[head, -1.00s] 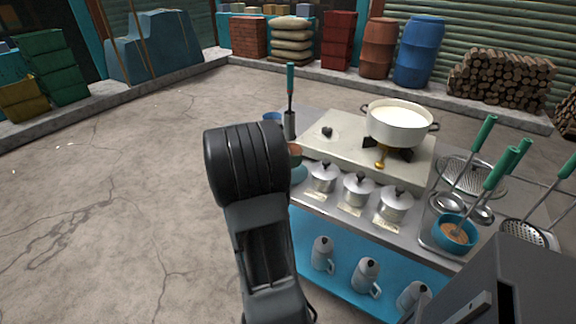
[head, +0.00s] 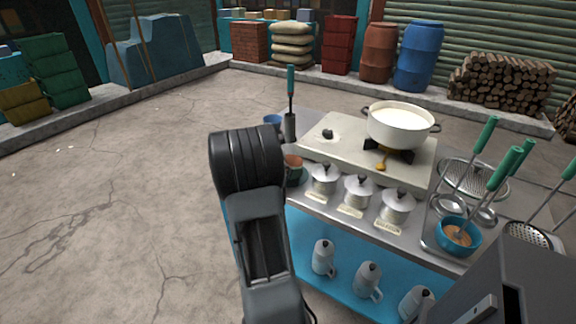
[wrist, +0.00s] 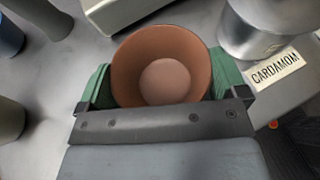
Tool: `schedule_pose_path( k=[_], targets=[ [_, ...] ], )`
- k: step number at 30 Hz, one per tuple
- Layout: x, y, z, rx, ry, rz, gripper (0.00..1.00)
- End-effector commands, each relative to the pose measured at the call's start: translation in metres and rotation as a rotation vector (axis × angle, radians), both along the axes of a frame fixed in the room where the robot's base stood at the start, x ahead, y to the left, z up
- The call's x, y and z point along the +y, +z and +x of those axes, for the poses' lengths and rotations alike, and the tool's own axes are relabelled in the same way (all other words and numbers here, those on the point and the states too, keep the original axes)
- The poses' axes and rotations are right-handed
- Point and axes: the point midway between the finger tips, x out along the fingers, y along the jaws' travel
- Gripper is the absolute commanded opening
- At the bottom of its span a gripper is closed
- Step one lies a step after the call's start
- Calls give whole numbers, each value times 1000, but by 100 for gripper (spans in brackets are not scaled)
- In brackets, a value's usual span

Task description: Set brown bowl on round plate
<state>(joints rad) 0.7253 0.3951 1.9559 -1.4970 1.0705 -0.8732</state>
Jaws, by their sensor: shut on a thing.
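The brown bowl (wrist: 148,52) is between the green-padded fingers of my gripper (wrist: 157,82) in the wrist view. The gripper is shut on it, and the bowl's empty inside faces the camera. In the head view the bowl (head: 293,162) shows just right of my arm's black wrist, by the left end of the steel counter. My arm hides part of that area. Whether the bowl touches the counter cannot be told. I cannot make out a round plate for certain in either view.
A cardamom canister (wrist: 250,30) stands close right of the bowl. Lidded canisters (head: 358,193) line the counter front. The stove (head: 330,150) carries a pot of milk (head: 400,125). A tall green-handled tool (head: 290,100) and blue cup (head: 272,119) are behind the wrist.

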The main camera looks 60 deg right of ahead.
Motion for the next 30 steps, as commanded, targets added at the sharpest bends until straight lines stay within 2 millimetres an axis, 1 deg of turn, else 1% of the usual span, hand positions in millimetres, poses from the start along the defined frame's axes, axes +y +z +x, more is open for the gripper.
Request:
schedule_pose_path(
  k=[2, 3, 5, 11, 14, 16, 20, 24, 30],
  targets=[
    [0, -4, 0, 1, 0, 0, 65],
    [0, -3, 0, 1, 0, 0, 93],
    [0, -3, 0, 1, 0, 0, 99],
    [0, -3, 0, 1, 0, 0, 100],
    [0, 2, 0, 0, 0, 0, 100],
    [6, 4, 3, 0, 2, 0, 100],
    [24, 13, 11, 0, 5, 0, 100],
    [48, 24, 21, 0, 7, 0, 100],
    [78, 37, 34, -1, 4, 0, 100]
  ],
)
